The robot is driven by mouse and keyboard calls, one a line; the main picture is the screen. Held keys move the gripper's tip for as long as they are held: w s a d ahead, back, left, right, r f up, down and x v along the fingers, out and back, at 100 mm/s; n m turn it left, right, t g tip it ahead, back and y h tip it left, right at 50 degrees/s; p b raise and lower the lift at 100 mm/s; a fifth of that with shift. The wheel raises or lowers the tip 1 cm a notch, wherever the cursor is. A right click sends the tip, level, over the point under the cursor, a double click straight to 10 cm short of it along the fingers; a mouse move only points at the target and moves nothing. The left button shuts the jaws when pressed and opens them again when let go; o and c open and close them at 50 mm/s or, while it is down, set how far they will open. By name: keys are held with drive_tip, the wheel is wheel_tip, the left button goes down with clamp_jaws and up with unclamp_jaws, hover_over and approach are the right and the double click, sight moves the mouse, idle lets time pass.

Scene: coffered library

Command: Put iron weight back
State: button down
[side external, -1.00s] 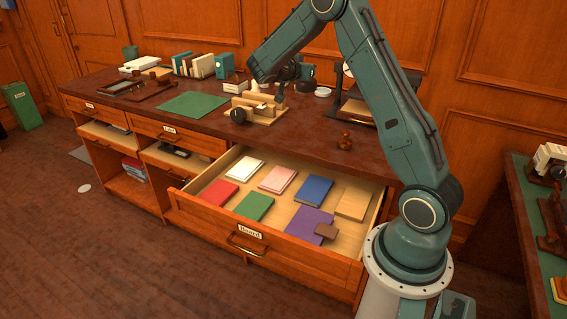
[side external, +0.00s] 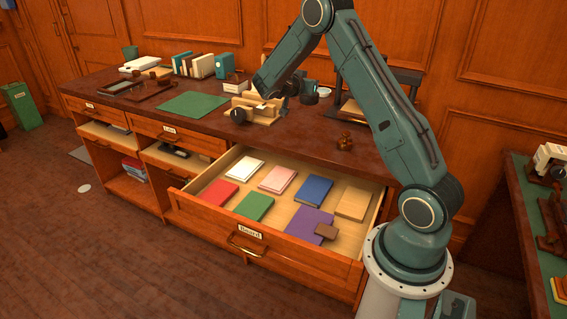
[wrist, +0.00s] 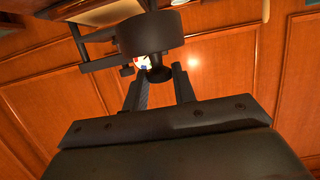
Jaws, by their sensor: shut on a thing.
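The iron weight (wrist: 135,42) is a dark, squat cylinder with a narrow knob, seen in the wrist view beyond my fingertips. My gripper (wrist: 160,88) is shut on the knob, with one finger on each side. In the side external view my gripper (side external: 298,92) is above the counter, near the wooden block device, and small and dark; the weight (side external: 309,98) seems to show at its end. The weight's resting place cannot be made out.
The open drawer (side external: 252,268) holds several coloured books, below the counter's front edge. A black stand (side external: 405,76) is at the back right, partly behind my arm. A small brown object (side external: 345,142) is near the counter's front edge. A green mat (side external: 193,104) lies left.

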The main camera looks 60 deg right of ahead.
wheel_tip(320, 180, down, 10)
drive_tip(key=shift+r, duration=0.2)
drive_tip(key=shift+f, duration=0.1)
drive_tip(key=shift+f, duration=1.8)
drive_tip(key=shift+f, duration=0.1)
drive_tip(key=c, duration=1.1)
unclamp_jaws()
drive_tip(key=shift+f, duration=0.15)
drive_tip(key=shift+c, duration=0.2)
drive_tip(key=shift+r, duration=0.2)
drive_tip(key=v, duration=1.2)
